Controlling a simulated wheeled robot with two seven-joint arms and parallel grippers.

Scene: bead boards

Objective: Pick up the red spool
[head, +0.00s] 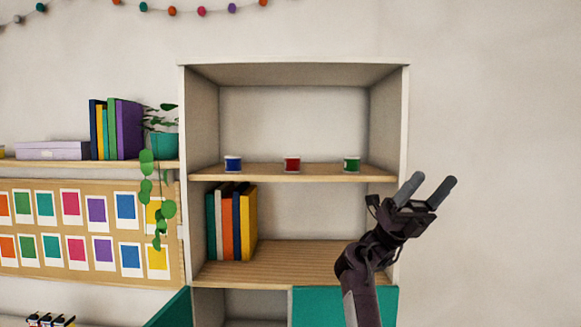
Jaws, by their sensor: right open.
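The red spool (292,164) stands upright on the upper shelf (260,174) of the bookcase, in the middle of a row of three. A blue spool (233,164) stands to its left and a green spool (351,164) to its right. My right gripper (430,188) is open and empty. In the picture it is to the right of the spools and a little lower, over the bookcase's right edge. Nothing touches the red spool. My left gripper does not show.
Several books (232,224) stand on the shelf below. The bookcase side walls (390,122) close the upper compartment left and right. A trailing plant (164,140) hangs beside the bookcase at left. The space above the spools is clear.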

